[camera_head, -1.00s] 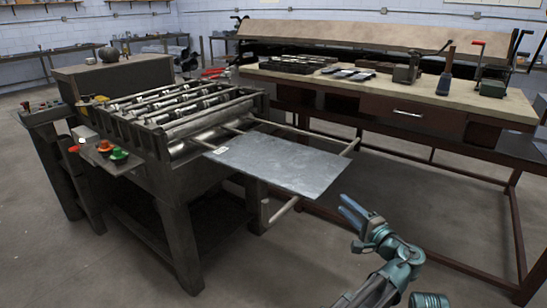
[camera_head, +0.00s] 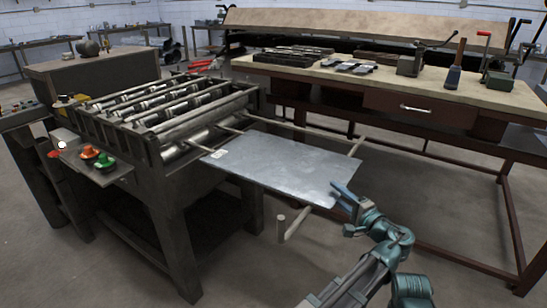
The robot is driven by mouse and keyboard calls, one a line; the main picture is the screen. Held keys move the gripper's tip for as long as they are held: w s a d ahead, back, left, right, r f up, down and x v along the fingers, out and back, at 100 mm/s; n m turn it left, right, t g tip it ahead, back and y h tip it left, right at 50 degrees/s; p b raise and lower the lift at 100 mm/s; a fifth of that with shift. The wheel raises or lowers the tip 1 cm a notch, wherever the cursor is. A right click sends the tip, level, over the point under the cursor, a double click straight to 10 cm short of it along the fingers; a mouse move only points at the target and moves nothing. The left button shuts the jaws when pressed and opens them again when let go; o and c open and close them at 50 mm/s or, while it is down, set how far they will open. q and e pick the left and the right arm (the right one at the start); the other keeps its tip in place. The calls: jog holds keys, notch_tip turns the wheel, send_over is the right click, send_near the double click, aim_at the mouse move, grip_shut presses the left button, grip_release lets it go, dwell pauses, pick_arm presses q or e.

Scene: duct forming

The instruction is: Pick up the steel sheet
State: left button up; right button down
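The steel sheet (camera_head: 280,165) is a flat, pale grey metal plate. It lies level on the support rods in front of the roller machine (camera_head: 165,125), with a small white label near its machine-side edge. The sheet still rests on the rods.
Support rods (camera_head: 296,224) stick out past the sheet. Red, orange and green buttons (camera_head: 104,161) sit on the machine's side panel. A long workbench (camera_head: 400,92) with tools stands behind, its frame close to the sheet's right. Open floor lies in front.

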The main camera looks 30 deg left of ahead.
pick_arm(q)
jog(key=shift+w+a, duration=0.25)
jog(key=shift+a, duration=0.1)
jog(key=shift+d, duration=0.1)
grip_shut()
dwell(1.1)
